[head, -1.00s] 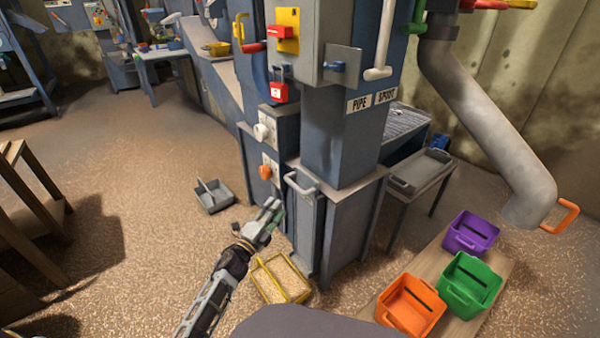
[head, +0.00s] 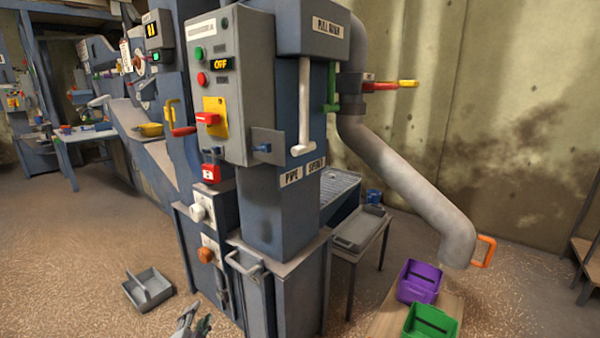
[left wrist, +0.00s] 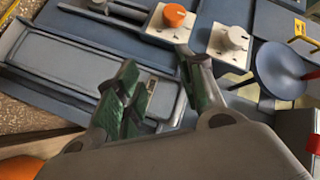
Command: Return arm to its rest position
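My left gripper (head: 190,324) shows at the bottom edge of the head view, with most of the arm out of frame. It is in front of the elevator's lower housing (head: 290,295), near the grey door with a handle (head: 250,290). In the left wrist view the two green-padded fingers of this gripper (left wrist: 163,88) stand apart with nothing between them. Beyond them are a grey panel (left wrist: 85,80), an orange knob (left wrist: 174,15) and a white knob (left wrist: 233,37). My right gripper is in neither view.
A grey divided tray (head: 148,290) lies on the floor at left. Purple (head: 418,281) and green (head: 430,325) bins stand at right under the pipe (head: 410,190).

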